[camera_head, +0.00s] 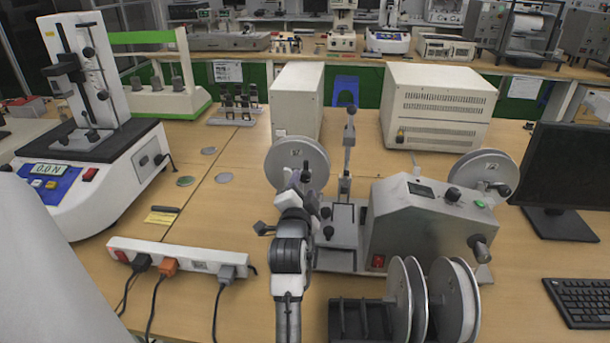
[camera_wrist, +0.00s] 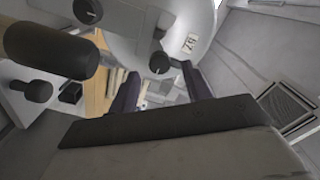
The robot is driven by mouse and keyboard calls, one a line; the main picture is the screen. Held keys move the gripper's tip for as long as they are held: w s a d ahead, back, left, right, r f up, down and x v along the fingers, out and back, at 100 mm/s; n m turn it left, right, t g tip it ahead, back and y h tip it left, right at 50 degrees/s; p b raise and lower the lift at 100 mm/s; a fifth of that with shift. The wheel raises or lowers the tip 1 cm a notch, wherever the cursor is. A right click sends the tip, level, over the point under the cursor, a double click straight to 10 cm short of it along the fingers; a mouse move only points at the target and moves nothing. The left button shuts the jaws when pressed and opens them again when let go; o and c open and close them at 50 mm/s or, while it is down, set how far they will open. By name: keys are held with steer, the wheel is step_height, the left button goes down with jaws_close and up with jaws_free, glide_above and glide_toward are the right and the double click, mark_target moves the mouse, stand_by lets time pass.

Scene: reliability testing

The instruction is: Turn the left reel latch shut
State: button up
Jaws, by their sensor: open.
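The left reel (camera_head: 290,155), a grey disc, stands upright on the left side of the winding machine (camera_head: 415,235). In the wrist view its pale face (camera_wrist: 205,22) fills the top, with a small printed label. A grey bar with black round knobs, apparently the reel latch (camera_wrist: 145,42), crosses in front of that face; its exact angle is hard to tell. My gripper (camera_wrist: 161,84) is open, its two dark fingers apart just below the latch's lower knob. I cannot tell whether they touch it.
Several loose reels (camera_head: 455,300) stand in a rack at the front. A power strip (camera_head: 180,256) with cables lies left of my arm. A test stand (camera_head: 95,160) is at left, a monitor (camera_head: 575,170) at right.

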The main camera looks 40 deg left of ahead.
mark_target(305, 179)
steer(key=shift+p+x, duration=0.3)
steer(key=shift+x, duration=1.25)
steer(key=c, duration=1)
